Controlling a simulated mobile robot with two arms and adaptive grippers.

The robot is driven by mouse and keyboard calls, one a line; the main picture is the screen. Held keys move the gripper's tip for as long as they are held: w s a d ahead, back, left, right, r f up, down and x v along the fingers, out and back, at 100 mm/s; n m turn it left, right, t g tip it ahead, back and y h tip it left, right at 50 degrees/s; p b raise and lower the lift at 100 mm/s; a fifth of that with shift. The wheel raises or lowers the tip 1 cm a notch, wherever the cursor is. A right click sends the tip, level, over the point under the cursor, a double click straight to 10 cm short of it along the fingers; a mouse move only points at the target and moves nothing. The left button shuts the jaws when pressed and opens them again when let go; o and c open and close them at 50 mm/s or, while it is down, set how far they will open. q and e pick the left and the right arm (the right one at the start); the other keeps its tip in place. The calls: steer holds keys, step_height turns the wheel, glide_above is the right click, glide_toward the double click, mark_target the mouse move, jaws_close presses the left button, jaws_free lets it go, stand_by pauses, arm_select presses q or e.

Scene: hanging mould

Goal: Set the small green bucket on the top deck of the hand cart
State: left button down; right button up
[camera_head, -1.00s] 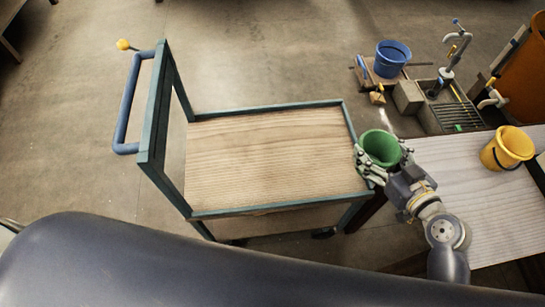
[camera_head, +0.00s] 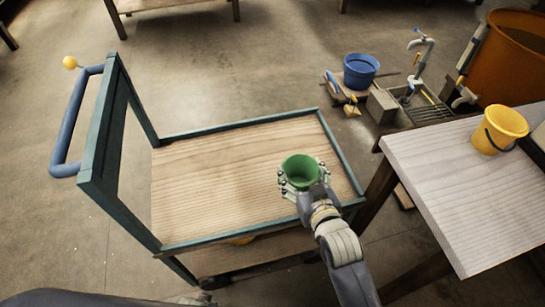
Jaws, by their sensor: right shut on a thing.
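The small green bucket (camera_head: 300,168) is upright in my right gripper (camera_head: 302,182), whose fingers are closed around its sides. The gripper and bucket are over the right part of the hand cart's wooden top deck (camera_head: 215,185). I cannot tell whether the bucket's base touches the deck, as the gripper hides it. The deck is bare otherwise, with a raised teal rim. My left gripper does not show.
The cart's blue handle (camera_head: 72,120) rises at the left. A pale table (camera_head: 460,200) with a yellow bucket (camera_head: 499,130) stands at the right. A blue bucket (camera_head: 360,71), a tap (camera_head: 421,65) and an orange tub (camera_head: 512,60) are behind.

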steer(key=shift+a+b+x, duration=0.15)
steer(key=shift+b+x, duration=0.55)
steer(key=shift+x, duration=2.55)
steer(key=shift+a+b+x, duration=0.1)
steer(key=shift+b+x, duration=0.6)
steer(key=shift+x, duration=2.6)
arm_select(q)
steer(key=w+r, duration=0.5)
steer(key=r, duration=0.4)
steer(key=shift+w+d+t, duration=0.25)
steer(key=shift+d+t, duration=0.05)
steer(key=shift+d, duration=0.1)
arm_select(e)
steer(key=shift+s+f, duration=0.15)
steer(key=shift+f, duration=0.25)
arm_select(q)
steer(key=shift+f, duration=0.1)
arm_select(e)
steer(key=o, duration=1.2)
steer(key=shift+f, duration=0.1)
